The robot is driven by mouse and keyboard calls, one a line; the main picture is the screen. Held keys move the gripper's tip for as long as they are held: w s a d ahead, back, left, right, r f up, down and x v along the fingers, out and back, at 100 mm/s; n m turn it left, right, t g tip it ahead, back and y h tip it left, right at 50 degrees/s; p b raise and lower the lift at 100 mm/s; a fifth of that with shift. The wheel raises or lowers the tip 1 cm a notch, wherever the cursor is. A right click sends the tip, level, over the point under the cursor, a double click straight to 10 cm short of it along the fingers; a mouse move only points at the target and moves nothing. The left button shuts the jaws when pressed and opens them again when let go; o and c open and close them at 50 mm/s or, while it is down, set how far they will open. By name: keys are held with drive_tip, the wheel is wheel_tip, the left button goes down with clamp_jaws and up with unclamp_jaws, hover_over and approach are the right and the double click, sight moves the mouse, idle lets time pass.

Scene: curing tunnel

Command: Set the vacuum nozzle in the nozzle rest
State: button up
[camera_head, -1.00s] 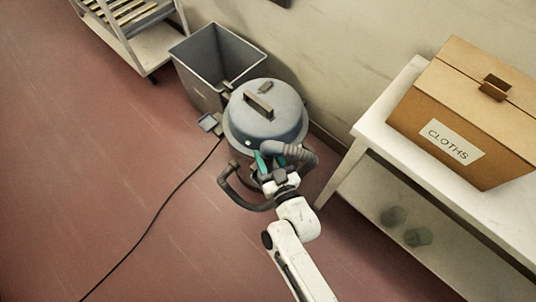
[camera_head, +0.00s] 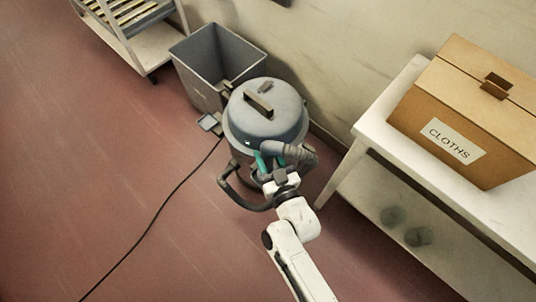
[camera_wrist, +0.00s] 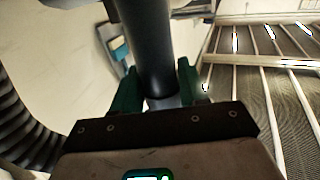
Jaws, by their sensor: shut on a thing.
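The vacuum (camera_head: 264,118) is a grey canister with a domed lid, standing on the floor by the wall. My gripper (camera_head: 268,160) is in front of it, with teal fingers. In the wrist view my gripper (camera_wrist: 158,88) is shut on a dark round tube, which I take for the vacuum nozzle (camera_wrist: 148,40); its far end is out of frame. A ribbed dark hose (camera_wrist: 22,125) curves at the left there and shows by my gripper in the head view (camera_head: 305,158). I cannot make out the nozzle rest with certainty.
A grey bin (camera_head: 205,75) stands behind the vacuum. A small grey item (camera_head: 209,122) lies beside it, near a black cord (camera_head: 165,205) across the floor. A white table (camera_head: 375,130) with a CLOTHS box (camera_head: 460,110) stands right. A trolley (camera_head: 150,45) is upper left. Left floor is mostly clear.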

drive_tip(key=shift+f+b, duration=0.35)
drive_tip(key=shift+f, duration=0.05)
idle(0.4)
drive_tip(key=o, duration=1.3)
drive_tip(key=shift+c, duration=0.2)
drive_tip(key=v, duration=1)
drive_tip(key=shift+s+d, duration=0.15)
drive_tip(key=shift+s, duration=0.2)
